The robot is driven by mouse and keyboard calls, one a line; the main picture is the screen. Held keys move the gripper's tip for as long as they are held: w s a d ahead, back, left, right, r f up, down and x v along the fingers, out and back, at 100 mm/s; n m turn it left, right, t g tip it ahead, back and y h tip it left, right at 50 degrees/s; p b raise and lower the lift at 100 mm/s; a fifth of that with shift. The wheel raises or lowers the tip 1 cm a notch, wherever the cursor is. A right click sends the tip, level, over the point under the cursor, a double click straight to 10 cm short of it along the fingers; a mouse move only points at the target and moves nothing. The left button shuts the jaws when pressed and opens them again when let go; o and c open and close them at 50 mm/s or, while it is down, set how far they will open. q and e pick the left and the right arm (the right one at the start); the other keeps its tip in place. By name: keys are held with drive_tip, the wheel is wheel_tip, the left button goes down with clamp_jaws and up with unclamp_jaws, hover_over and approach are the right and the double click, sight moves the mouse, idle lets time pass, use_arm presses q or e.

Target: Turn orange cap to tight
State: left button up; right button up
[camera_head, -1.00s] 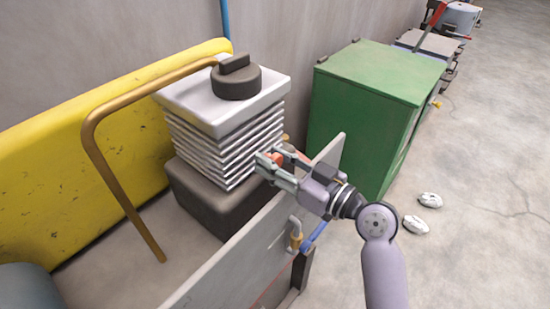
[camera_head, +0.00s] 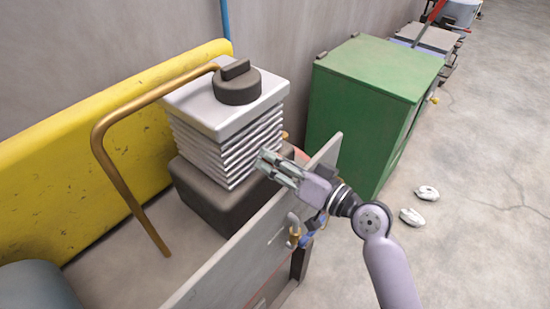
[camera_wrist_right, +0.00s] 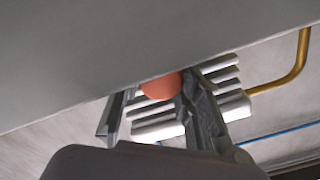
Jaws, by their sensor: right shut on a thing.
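The orange cap (camera_wrist_right: 160,87) shows in the right wrist view between the two fingers of my right gripper (camera_wrist_right: 155,105); the grey panel edge hides its upper part. In the head view my right gripper (camera_head: 270,165) reaches left over the grey panel, beside the ribbed stack, and is shut on the cap. A small orange-red patch (camera_head: 301,156) shows just behind the gripper there; most of the cap is hidden. How tight the cap sits cannot be told. My left gripper is not in view.
The grey panel (camera_head: 235,262) runs below my right gripper. A ribbed white stack (camera_head: 212,110) with a dark round top (camera_head: 237,86) and a brown bent pipe (camera_head: 120,180) stand left. A green cabinet (camera_head: 365,75) stands behind. Floor at right is mostly clear, with two whitish lumps (camera_head: 412,216).

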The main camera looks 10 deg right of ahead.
idle(0.3)
drive_tip(key=o, duration=1.1)
wheel_tip(320, 180, up, 10)
